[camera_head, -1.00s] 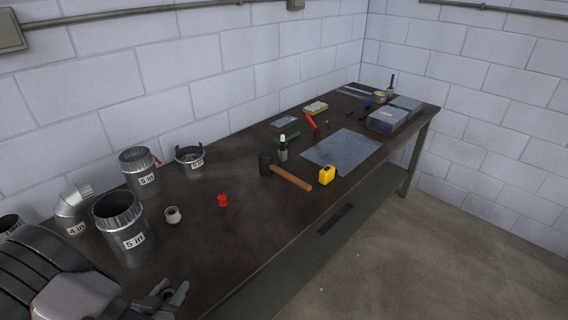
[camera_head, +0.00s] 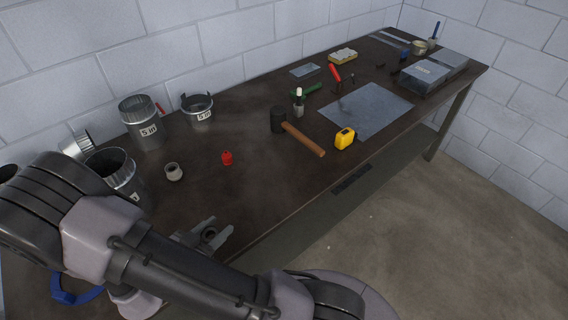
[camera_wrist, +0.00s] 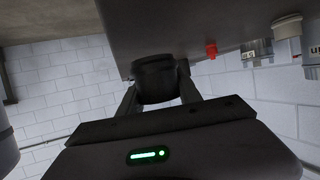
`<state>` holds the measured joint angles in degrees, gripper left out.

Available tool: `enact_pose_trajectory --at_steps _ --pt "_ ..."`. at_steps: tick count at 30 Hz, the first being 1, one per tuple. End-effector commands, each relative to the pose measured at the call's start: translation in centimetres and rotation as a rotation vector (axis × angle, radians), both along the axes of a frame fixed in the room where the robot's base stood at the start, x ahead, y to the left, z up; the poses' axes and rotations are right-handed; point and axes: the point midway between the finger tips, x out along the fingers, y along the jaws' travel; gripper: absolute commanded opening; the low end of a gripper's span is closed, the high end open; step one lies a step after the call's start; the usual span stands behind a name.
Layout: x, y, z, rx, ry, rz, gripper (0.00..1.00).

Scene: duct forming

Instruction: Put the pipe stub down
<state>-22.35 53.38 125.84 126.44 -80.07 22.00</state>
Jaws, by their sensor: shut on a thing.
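The pipe stub (camera_wrist: 155,80) is a short dark cylinder between the two fingers of my gripper (camera_wrist: 158,75) in the wrist view. In the head view the stub (camera_head: 209,233) shows as a small dark ring between the fingertips of my gripper (camera_head: 217,228). My gripper is shut on it near the front edge of the dark workbench (camera_head: 245,195). I cannot tell whether the stub touches the bench top. My own arm hides the bench's near left part.
Metal duct pieces (camera_head: 143,122) line the left back. A mallet (camera_head: 303,138) and yellow tape measure (camera_head: 345,138) lie to the right. Bare bench lies between gripper and mallet.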

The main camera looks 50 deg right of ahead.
Motion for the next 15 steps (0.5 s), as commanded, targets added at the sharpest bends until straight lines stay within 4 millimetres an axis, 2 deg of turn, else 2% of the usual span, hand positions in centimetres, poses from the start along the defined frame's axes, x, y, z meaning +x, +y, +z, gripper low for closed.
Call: enact_pose_trajectory --at_steps 9,12,15 --pt "-0.5 -10.5 -1.4 0.001 0.000 -0.009 0.00" --pt "-0.5 -13.0 -1.5 0.001 0.001 -0.006 0.00" --pt "-0.4 -14.2 -1.5 0.001 0.000 -0.003 0.00"
